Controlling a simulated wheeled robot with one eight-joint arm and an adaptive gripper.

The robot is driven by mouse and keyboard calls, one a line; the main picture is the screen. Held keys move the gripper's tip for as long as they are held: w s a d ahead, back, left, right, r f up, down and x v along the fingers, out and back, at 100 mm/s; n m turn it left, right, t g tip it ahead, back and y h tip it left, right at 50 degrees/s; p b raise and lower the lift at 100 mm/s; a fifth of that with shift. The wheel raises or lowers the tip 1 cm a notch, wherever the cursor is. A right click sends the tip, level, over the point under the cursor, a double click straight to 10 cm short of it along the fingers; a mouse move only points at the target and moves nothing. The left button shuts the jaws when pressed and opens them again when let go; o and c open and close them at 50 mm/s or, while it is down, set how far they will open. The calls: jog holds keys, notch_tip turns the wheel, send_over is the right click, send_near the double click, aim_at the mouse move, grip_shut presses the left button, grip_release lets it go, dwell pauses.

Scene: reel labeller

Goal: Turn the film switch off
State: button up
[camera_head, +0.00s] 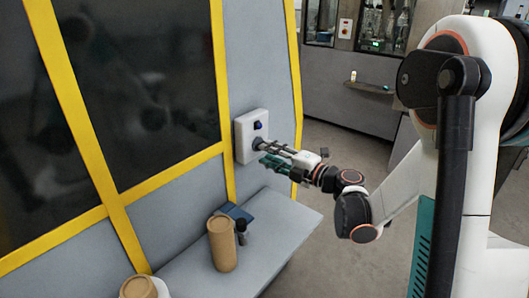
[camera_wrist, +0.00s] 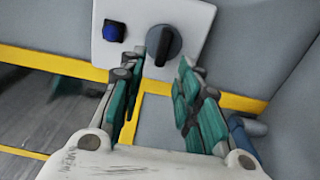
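A white switch panel (camera_head: 240,150) is fixed to the grey, yellow-framed machine wall; it also shows in the wrist view (camera_wrist: 190,18). It carries a blue knob or button (camera_wrist: 114,31) and a larger black rotary switch (camera_wrist: 164,45), with its grip bar nearly upright, leaning slightly. No readable label shows which is the film switch. My gripper (camera_wrist: 160,72) is open and empty, pointing at the panel. Its green-padded fingers lie either side of the black switch in the wrist view; I cannot tell whether they touch it. In the head view my gripper (camera_head: 266,152) partly hides the black switch.
A grey ledge (camera_head: 285,222) below the panel holds a brown cylinder (camera_head: 222,245), a small dark bottle (camera_head: 241,231) and a blue flat item (camera_head: 236,211). Another brown roll (camera_head: 138,287) stands at the lower left. Open floor (camera_head: 345,265) lies right of the ledge.

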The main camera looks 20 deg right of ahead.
jog(key=v, duration=0.9)
